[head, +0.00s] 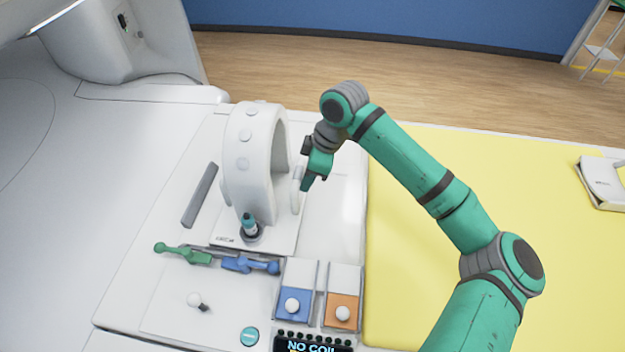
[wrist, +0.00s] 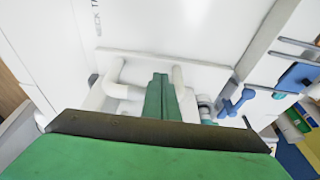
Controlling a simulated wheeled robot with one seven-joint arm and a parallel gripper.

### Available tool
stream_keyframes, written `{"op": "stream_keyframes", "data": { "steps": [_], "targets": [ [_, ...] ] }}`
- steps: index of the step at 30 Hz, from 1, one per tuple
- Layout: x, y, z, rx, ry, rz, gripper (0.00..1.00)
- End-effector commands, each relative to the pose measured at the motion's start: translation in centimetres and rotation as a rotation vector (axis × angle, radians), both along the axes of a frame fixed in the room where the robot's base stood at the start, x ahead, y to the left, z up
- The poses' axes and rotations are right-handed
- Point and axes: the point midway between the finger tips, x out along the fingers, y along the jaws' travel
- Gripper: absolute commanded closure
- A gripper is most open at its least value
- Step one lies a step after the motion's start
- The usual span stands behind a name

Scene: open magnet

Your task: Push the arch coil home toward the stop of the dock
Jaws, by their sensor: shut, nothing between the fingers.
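The white arch coil (head: 238,165) stands upright on its flat base on the white dock plate, left of my arm. A white handle (head: 296,188) rises on its right side. My gripper (head: 307,186) is just right of this handle, pointing down, fingers together and empty. In the wrist view the shut green fingers (wrist: 159,98) appear between the two ends of the white handle (wrist: 116,82); contact cannot be told. A dark grey bar (head: 199,195), perhaps the stop, lies left of the arch, with a gap between them.
A teal-topped plug (head: 249,225) stands at the arch's front. Green (head: 182,253) and blue (head: 250,264) levers lie in front. A yellow mat (head: 420,240) lies right.

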Motion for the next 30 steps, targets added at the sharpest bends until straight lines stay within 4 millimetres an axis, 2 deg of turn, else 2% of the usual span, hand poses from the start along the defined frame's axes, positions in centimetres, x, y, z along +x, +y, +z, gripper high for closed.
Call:
{"op": "stream_keyframes", "data": {
  "steps": [8,15,21,30],
  "targets": [
    [0.0,0.3,0.0,0.001,0.000,0.001,1.00],
    [0.8,4.1,0.0,0.004,0.000,0.004,1.00],
    [1.3,6.2,0.0,0.003,-0.001,0.001,1.00],
    [1.3,6.6,0.0,0.001,-0.001,0.002,1.00]
  ]
}}
